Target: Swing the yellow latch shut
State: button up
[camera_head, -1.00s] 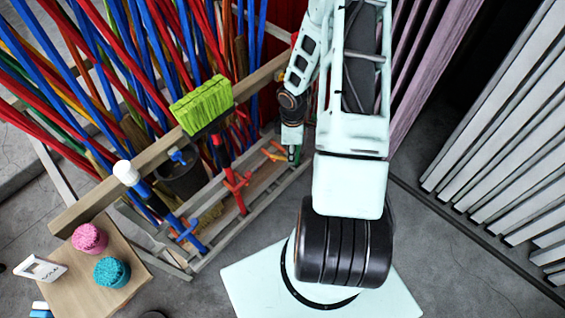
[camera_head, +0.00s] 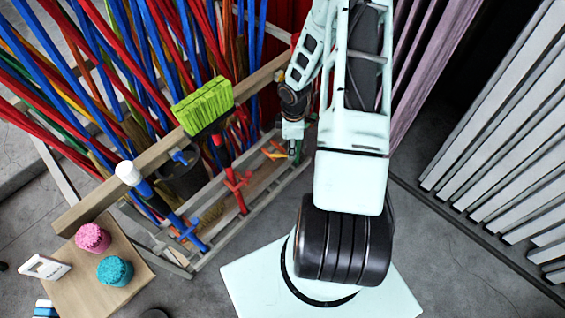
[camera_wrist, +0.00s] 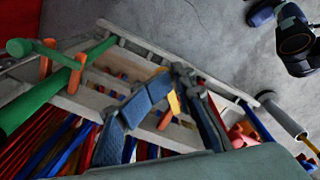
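The yellow latch (camera_wrist: 173,100) shows in the wrist view as a small yellow piece beside my fingertips, partly hidden by them. An orange part (camera_wrist: 166,119) lies just below it. My gripper (camera_wrist: 172,76) has its two fingers drawn together at the tips, over the slatted wooden rack (camera_wrist: 122,37). I cannot tell whether the fingertips touch the latch. In the head view, my gripper (camera_head: 293,138) is at the rack's right end, mostly hidden by my arm. A small yellow-orange piece (camera_head: 274,151) shows just left of it.
The rack holds several coloured poles and a green broom (camera_head: 203,104). A small table (camera_head: 103,286) with pink and teal objects stands at lower left.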

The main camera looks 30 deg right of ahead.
jog(key=shift+w+d, duration=0.25)
jog(key=shift+w, duration=0.45)
jog(key=shift+w, duration=0.1)
jog(key=shift+w+p, duration=0.3)
jog(key=shift+w, duration=0.6)
jog(key=shift+w+a, duration=0.15)
jog(key=shift+w, duration=0.75)
jog(key=shift+s, duration=0.3)
